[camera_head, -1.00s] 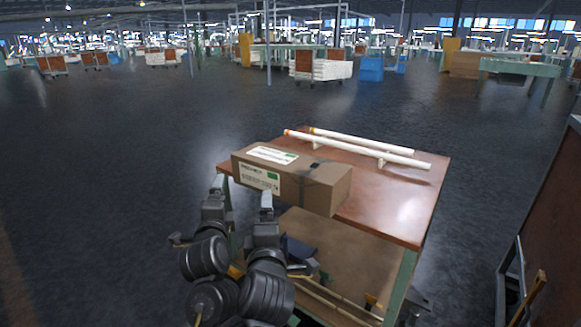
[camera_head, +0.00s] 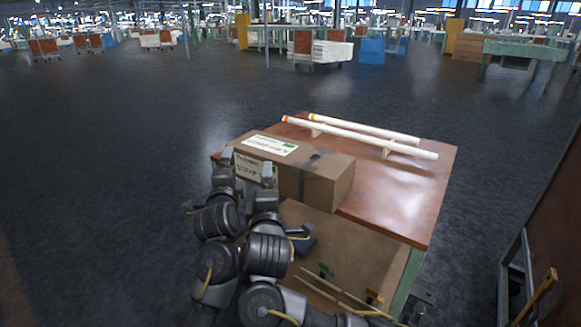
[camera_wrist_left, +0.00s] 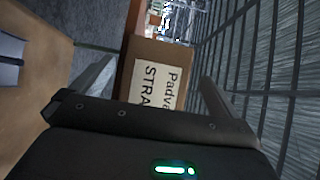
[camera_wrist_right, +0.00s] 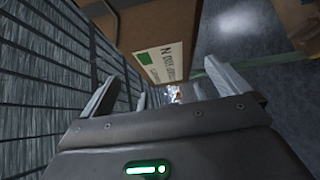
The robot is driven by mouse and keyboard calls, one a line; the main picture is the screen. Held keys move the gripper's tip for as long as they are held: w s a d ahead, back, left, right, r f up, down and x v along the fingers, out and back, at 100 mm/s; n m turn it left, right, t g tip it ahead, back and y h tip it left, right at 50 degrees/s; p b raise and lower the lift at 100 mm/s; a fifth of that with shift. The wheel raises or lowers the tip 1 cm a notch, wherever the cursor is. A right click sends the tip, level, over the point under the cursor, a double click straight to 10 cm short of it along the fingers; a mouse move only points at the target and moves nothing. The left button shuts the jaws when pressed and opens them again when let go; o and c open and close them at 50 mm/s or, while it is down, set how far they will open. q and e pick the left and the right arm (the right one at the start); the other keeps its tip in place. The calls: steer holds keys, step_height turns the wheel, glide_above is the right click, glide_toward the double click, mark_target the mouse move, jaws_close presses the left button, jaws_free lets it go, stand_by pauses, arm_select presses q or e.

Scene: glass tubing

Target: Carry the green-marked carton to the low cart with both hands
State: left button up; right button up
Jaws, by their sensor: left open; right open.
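The brown carton (camera_head: 325,185), with white labels and green marks, lies on the brown table top (camera_head: 405,205) at its near-left side. My left gripper (camera_head: 227,156) and right gripper (camera_head: 267,172) are side by side in front of its labelled face, both open. In the left wrist view the carton (camera_wrist_left: 158,58) shows beyond and between the open fingers, with a large printed label. In the right wrist view the carton (camera_wrist_right: 160,25) and its green-marked label lie just beyond the open fingers. Whether any finger touches it I cannot tell. I cannot identify the low cart with certainty.
Two white tubes (camera_head: 365,137) lie on supports at the table's back. A lower shelf (camera_head: 335,245) below holds thin rods and small items. A brown panel with a metal frame (camera_head: 545,225) stands at the right edge. The dark floor (camera_head: 110,150) at left is open.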

mark_target(234, 161)
arm_select(q)
steer(key=w, duration=0.6)
steer(key=shift+w+a, duration=0.2)
steer(key=shift+w, duration=0.05)
arm_select(e)
steer(key=w, duration=0.6)
steer(key=shift+w+a, duration=0.2)
steer(key=shift+w, duration=0.1)
arm_select(q)
steer(key=c, duration=1.7)
arm_select(e)
steer(key=c, duration=1.7)
arm_select(q)
steer(key=shift+r, duration=0.2)
steer(key=shift+c, duration=0.2)
arm_select(e)
steer(key=shift+r, duration=0.2)
steer(key=shift+c, duration=0.2)
